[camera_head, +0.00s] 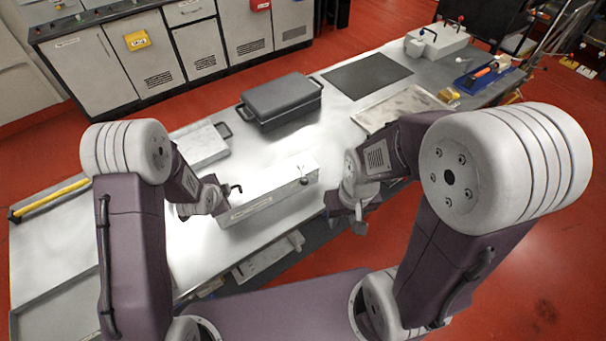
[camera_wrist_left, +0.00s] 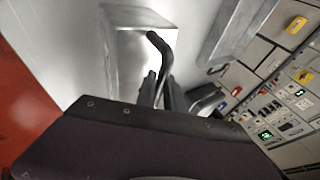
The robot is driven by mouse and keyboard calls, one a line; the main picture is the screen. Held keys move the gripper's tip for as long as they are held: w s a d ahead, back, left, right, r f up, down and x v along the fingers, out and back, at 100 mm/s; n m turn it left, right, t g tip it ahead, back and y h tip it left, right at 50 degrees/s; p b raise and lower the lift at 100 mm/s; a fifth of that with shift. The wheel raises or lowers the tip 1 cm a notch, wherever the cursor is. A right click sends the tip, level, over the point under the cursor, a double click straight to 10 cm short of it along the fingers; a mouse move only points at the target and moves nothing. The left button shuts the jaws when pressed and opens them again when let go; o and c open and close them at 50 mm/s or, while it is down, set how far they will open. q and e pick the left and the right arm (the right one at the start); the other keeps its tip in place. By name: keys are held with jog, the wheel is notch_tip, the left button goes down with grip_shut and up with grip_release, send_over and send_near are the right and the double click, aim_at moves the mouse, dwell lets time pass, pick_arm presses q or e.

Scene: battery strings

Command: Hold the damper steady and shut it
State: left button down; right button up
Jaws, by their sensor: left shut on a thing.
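The damper looks like a long pale box (camera_head: 268,203) on the bench, with a small fitting on its right end. A dark bent lever (camera_head: 237,188) stands at its left end. My left gripper (camera_head: 226,193) is at that end, shut on the lever. In the left wrist view the black lever (camera_wrist_left: 157,45) rises from between the dark fingers (camera_wrist_left: 160,92), in front of the pale box end (camera_wrist_left: 135,50). My right gripper (camera_head: 350,217) is right of the box, by the bench's front edge, apart from the box. Its fingertips are too small to read.
A dark grey lidded case (camera_head: 282,101) and a pale box with a handle (camera_head: 202,146) stand behind on the bench (camera_head: 335,118). A black mat (camera_head: 367,75) and a shallow tray (camera_head: 400,107) lie at the right. A yellow bar (camera_head: 50,198) lies far left.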

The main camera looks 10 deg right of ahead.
jog(key=shift+s+f+b, duration=0.1)
jog(key=shift+f+b, duration=0.15)
jog(key=shift+b, duration=0.05)
dwell(1.4)
